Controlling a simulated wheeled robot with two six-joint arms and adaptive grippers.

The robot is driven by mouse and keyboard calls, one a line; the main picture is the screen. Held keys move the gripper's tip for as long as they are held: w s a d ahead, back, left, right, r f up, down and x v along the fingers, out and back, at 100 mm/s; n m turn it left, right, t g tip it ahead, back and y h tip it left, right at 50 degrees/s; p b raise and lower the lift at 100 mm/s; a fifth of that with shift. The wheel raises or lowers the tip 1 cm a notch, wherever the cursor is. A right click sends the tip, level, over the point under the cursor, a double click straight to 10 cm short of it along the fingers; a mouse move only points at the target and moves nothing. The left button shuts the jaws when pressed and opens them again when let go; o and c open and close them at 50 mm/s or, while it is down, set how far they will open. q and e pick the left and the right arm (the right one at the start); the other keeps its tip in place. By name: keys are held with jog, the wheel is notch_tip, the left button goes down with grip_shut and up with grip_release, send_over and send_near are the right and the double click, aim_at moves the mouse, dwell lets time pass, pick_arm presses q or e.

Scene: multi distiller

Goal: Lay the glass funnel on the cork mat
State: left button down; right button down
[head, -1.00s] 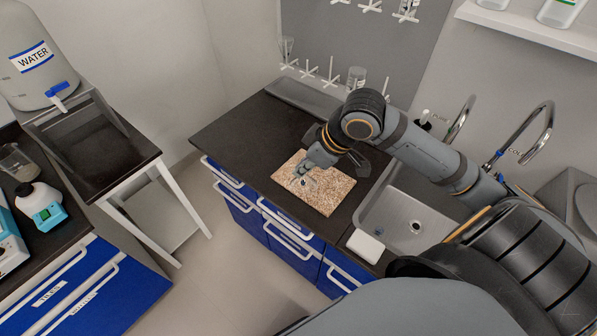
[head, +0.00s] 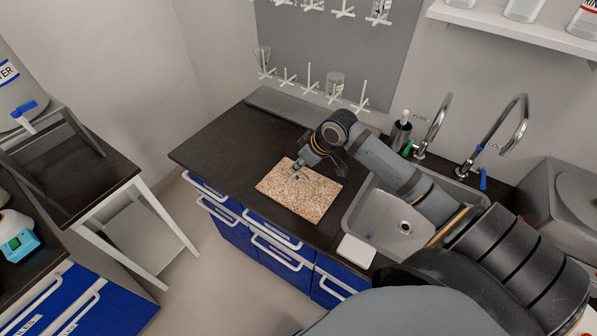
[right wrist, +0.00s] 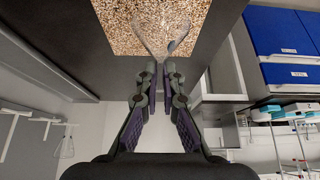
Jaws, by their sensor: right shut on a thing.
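The cork mat (head: 313,202), a speckled tan rectangle, lies flat on the dark counter left of the sink. My right gripper (head: 297,173) is over the back part of the mat, pointing down at it. In the right wrist view my right gripper (right wrist: 160,68) is shut on the clear glass funnel (right wrist: 183,38), whose outline shows against the speckled cork mat (right wrist: 120,25). The funnel is very faint in the head view. I cannot tell whether it touches the mat. My left gripper is not in view.
The sink (head: 372,236) is right of the mat, with a white block (head: 357,251) at its front left corner. Two taps stand behind it. A pegboard (head: 335,50) with glassware is at the back wall. The counter (head: 232,152) left of the mat is bare.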

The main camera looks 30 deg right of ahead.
aim_at(299, 172)
jog(key=shift+w+d+f, duration=0.35)
jog(key=shift+w+f, duration=0.05)
jog(key=shift+f, duration=0.3)
jog(key=f, duration=0.1)
jog(key=f+p, duration=0.1)
jog(key=f, duration=0.1)
jog(key=shift+w+d+f, duration=0.1)
jog(key=shift+w+d, duration=0.05)
jog(key=shift+w, duration=0.05)
jog(key=shift+f, duration=0.2)
jog(key=c, duration=1.5)
grip_release()
jog(key=shift+f, duration=0.1)
